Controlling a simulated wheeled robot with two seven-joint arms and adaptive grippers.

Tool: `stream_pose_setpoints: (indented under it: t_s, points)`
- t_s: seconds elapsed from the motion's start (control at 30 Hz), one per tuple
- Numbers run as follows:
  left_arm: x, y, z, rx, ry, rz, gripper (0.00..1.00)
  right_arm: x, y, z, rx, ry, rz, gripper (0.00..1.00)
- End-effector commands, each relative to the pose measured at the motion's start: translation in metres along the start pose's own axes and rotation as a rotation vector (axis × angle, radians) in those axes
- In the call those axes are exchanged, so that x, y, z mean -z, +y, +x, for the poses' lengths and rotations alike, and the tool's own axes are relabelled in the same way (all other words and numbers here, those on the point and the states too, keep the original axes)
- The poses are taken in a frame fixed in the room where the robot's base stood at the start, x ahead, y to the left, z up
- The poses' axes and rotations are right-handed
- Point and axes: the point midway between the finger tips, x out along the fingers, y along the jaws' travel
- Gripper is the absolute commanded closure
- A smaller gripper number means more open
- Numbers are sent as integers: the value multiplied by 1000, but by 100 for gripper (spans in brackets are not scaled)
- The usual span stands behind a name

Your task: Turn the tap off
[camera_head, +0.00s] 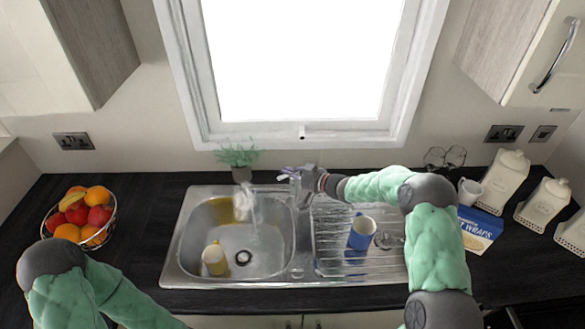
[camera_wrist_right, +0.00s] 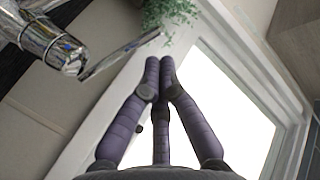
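The chrome tap (camera_wrist_right: 45,38) shows at the top left of the right wrist view, with a thin lever (camera_wrist_right: 118,56) reaching toward my fingertips. In the head view the tap is mostly hidden by my right gripper (camera_head: 300,176), behind the sink's back edge. In the right wrist view the fingers of my right gripper (camera_wrist_right: 160,62) come together at their tips with nothing between them. The tips are close to the lever's end; I cannot tell whether they touch. My left gripper is outside the head view.
A small plant (camera_head: 240,165) stands behind the sink. A fruit bowl (camera_head: 108,229) is left; a blue box (camera_head: 480,228) and white canisters (camera_head: 505,178) are right.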

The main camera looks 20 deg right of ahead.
Motion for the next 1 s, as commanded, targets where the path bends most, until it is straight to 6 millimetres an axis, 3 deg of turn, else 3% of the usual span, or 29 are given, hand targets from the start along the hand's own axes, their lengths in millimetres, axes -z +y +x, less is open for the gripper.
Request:
stream_pose_setpoints:
  t_s: [0.4,0.8,1.0]
  points:
    - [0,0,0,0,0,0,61,-4,0,1,0,0,0,100]
    - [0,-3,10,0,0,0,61,-28,-8,7,-23,-1,-93,100]
    - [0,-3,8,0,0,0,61,-29,-9,7,-23,0,-94,100]
